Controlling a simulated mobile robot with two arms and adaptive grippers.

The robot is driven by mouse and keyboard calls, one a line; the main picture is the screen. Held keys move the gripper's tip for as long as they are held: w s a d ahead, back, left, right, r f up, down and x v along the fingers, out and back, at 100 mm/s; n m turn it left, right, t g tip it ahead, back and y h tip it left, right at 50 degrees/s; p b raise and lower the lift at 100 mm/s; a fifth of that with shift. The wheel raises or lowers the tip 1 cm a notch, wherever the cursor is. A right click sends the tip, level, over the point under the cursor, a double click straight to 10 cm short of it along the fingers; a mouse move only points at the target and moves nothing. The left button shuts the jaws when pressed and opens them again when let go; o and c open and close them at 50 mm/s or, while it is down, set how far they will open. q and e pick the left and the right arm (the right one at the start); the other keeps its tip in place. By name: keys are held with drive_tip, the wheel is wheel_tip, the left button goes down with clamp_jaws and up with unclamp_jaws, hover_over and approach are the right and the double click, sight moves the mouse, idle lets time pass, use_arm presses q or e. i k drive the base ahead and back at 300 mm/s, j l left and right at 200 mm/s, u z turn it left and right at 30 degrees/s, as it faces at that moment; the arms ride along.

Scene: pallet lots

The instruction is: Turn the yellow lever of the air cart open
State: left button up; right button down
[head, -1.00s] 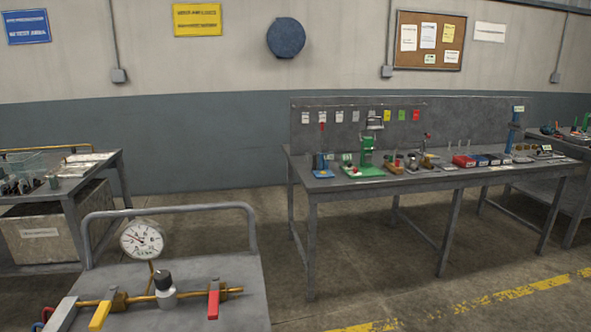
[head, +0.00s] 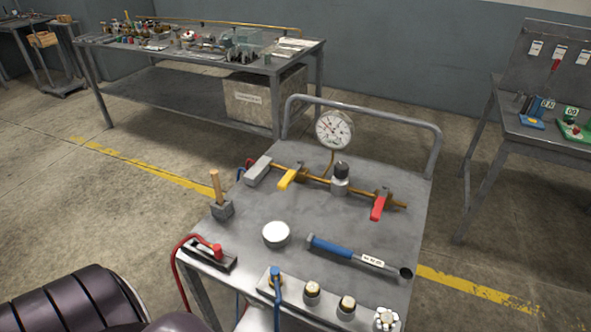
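The air cart (head: 345,222) stands in front of me, a grey cart with a raised tube handle at its far side. A brass pipe runs across its top. The yellow lever (head: 289,179) sits on the left part of this pipe and points toward the near left, at an angle to the pipe. A red lever (head: 379,207) sits on the right part. Between them is a grey fitting with a black knob (head: 341,172). A round dial gauge (head: 334,130) rises behind the pipe. Neither gripper shows.
On the cart top lie a blue-handled tool (head: 345,252), a round white-topped piece (head: 276,234), a wooden-handled block (head: 221,205) and a red-handled piece (head: 212,254). Several fittings line the near edge. A workbench (head: 140,43) stands behind left, another (head: 555,140) at right. Open floor lies between.

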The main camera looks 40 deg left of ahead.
sight(284, 182)
drive_tip(key=j+u, duration=0.35)
drive_tip(key=k+j+u, duration=0.1)
drive_tip(key=u, duration=0.3)
drive_tip(key=j+u, duration=0.35)
